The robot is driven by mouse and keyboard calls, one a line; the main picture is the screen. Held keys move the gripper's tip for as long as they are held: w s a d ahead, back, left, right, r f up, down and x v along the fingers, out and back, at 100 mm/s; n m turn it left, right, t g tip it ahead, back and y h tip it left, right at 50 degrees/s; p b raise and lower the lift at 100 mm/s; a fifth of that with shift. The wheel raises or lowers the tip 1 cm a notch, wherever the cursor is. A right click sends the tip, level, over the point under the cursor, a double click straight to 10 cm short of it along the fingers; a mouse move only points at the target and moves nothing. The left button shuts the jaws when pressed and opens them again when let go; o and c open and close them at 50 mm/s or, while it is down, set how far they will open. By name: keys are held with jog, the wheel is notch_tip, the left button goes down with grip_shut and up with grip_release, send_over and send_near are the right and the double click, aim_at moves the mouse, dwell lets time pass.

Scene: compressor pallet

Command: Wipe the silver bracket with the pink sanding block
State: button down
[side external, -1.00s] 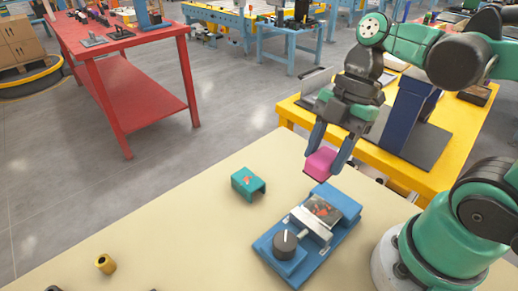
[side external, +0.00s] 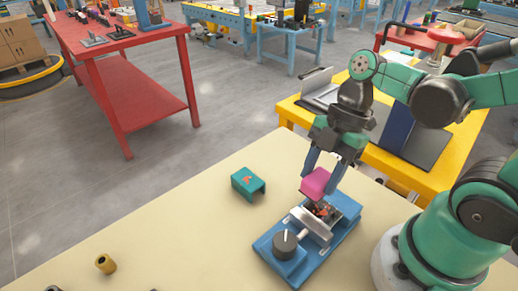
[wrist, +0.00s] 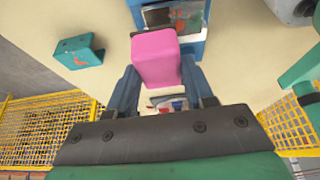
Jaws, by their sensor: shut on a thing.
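The pink sanding block (side external: 316,183) is held between the fingers of my gripper (side external: 323,178). It also shows in the wrist view (wrist: 156,58), with a finger of my gripper (wrist: 160,88) on each side. The silver bracket (side external: 312,225) lies across the blue fixture (side external: 268,246) on the cream table. The block is just above the far part of the fixture, behind the bracket. A reddish-dark marked patch (side external: 326,210) shows beside the bracket, partly under the block. I cannot tell whether the block touches anything below.
A teal U-shaped part (side external: 249,182) with an orange mark stands left of the fixture. A black knob (side external: 285,243) rises from the fixture's near end. A small brass ring (side external: 105,263) lies front left. The cream table (side external: 180,225) is mostly clear between them.

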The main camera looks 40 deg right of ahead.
aim_at(327, 220)
notch_tip(327, 220, down, 3)
jog(key=shift+w+f, duration=0.1)
jog(key=shift+f, duration=0.05)
jog(key=shift+s, duration=0.6)
jog(key=shift+s+f, duration=0.2)
jog(key=shift+s, duration=1.15)
jog(key=shift+w, duration=2)
jog(key=r, duration=0.5)
jog(key=shift+s+r, duration=0.2)
jog(key=shift+r, duration=1.35)
